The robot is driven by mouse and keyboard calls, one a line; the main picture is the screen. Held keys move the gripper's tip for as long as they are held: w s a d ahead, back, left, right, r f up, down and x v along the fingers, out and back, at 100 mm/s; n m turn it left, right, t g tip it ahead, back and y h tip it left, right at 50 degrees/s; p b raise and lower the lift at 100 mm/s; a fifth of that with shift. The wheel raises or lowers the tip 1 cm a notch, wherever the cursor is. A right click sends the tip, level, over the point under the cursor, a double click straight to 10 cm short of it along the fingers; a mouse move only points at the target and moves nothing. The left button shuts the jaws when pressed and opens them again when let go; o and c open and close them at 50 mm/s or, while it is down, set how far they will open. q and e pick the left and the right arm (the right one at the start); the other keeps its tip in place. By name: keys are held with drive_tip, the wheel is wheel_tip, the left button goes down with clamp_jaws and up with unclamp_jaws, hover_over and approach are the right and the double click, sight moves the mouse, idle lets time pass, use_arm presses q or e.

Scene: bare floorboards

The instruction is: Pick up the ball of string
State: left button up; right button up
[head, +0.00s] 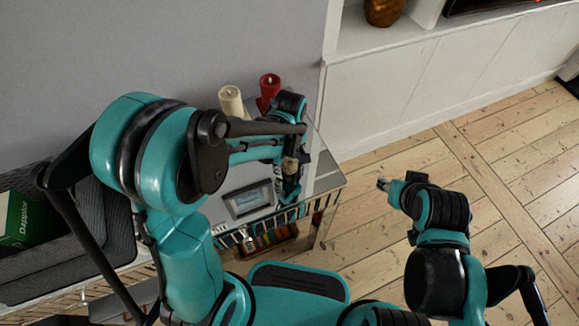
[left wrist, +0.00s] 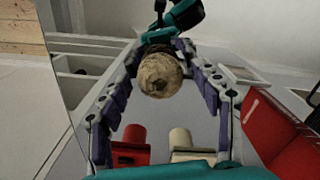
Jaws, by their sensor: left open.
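The ball of string (head: 290,165) is a small tan ball above the mirrored side table (head: 328,180), partly hidden by my left gripper (head: 291,178). In the left wrist view the ball (left wrist: 160,74) sits between the two spread fingers of my left gripper (left wrist: 164,50), towards their tips. The fingers are open on either side of it. I cannot tell whether either finger touches it.
A picture frame (head: 248,199) lies in front. Books (head: 262,238) show below. A green box (head: 16,218) is at the far left. The floorboards (head: 370,235) right of the table are clear.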

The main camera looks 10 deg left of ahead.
use_arm(q)
drive_tip(key=c, duration=1.2)
drive_tip(key=shift+r, duration=0.1)
